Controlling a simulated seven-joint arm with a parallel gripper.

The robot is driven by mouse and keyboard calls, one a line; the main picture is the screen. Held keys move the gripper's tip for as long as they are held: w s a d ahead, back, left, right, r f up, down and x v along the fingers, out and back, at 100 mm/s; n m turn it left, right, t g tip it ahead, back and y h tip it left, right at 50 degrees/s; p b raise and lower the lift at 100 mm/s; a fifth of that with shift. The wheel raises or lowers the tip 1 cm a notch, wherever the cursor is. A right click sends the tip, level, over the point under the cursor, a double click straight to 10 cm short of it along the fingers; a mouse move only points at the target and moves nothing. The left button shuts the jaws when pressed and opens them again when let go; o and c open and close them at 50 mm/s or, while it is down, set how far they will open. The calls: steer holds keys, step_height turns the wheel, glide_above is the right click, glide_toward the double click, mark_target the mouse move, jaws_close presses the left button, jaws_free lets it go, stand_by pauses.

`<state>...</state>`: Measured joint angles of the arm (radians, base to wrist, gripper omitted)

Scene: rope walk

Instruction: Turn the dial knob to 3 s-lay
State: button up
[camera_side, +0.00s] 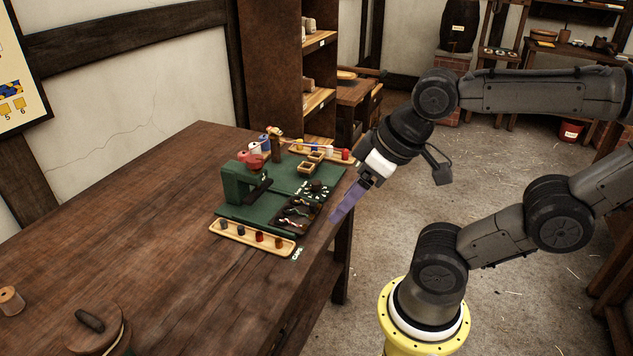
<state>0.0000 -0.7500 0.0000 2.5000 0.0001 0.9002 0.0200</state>
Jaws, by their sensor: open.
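The dial knob (316,186) is a small dark knob on the right part of a green board (290,172) on the wooden table. Small pale marks surround it, too small to read, so its setting cannot be told. My gripper (340,218) has purple fingers and hangs beyond the table's right edge, to the right of and below the knob in the picture. It is open, apart from the knob, and nothing shows between its fingers.
A green block (238,187) stands on the board's left. A dark tray (299,214) with small pieces lies below the knob. A wooden tray with several caps (250,238) is in front. Several spools (264,145) stand behind. The table's left side (130,220) is mostly clear.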

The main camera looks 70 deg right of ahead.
steer(key=w+d+r+m, duration=0.3)
steer(key=w+r+m, duration=0.5)
steer(key=m, duration=0.1)
steer(key=w+d+m+g+h, duration=0.1)
steer(key=w+d+m+g, duration=0.1)
steer(key=w+d+m, duration=0.65)
steer(key=m+g+y, duration=0.1)
steer(key=m+g, duration=0.2)
steer(key=m, duration=0.3)
glide_above(316, 182)
step_height(316, 182, down, 18)
step_height(316, 182, down, 13)
steer(key=shift+s+f, duration=0.1)
steer(key=shift+f, duration=0.05)
